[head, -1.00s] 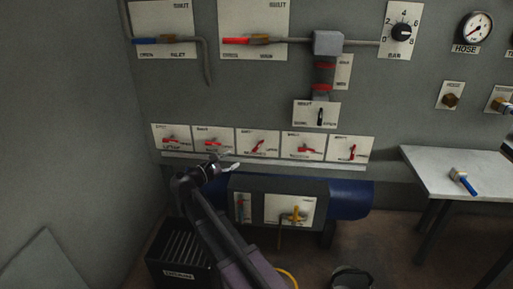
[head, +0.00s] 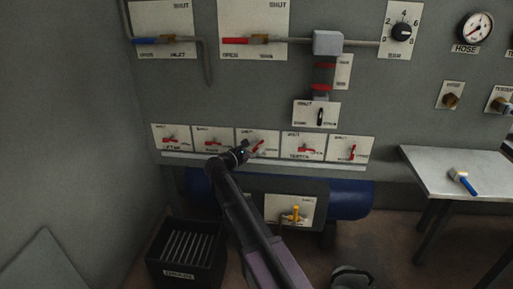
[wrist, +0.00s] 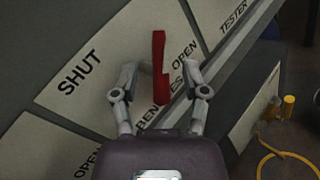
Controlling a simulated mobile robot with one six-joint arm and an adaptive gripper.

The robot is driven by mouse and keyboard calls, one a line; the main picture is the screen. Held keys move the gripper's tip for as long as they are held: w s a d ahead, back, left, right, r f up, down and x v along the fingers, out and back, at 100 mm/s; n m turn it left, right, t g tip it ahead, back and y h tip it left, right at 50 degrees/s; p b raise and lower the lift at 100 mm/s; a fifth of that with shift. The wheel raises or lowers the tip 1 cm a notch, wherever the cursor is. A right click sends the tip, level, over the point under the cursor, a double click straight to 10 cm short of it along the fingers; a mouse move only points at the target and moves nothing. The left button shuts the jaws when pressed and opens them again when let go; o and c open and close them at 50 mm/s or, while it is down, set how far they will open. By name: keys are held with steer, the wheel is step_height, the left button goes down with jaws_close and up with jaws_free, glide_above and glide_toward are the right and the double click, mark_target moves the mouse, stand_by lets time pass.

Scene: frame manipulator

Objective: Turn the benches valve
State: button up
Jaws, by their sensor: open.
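The benches valve (head: 258,145) is the middle plate in a row of small valve plates on the wall, with a tilted red lever. In the wrist view its red lever (wrist: 159,68) fills the upper middle, beside the words SHUT and OPEN; the label is partly covered. My gripper (wrist: 163,77) is open, with one finger to each side of the lever's lower part. I see no clear contact, and the depth between fingers and lever is hard to tell. In the head view my gripper (head: 244,151) is in front of this plate, its fingers small and dark.
The tester plate (head: 303,147) with its red lever is close on the right, and another lever plate (head: 213,139) on the left. A ledge runs below the row. A blue tank (head: 348,199) and yellow valve (head: 294,214) are lower. A bench (head: 425,165) stands right.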

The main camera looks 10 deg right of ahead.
steer(key=shift+w+d, duration=0.2)
steer(key=shift+d, duration=0.15)
jaws_close()
steer(key=shift+a, duration=0.15)
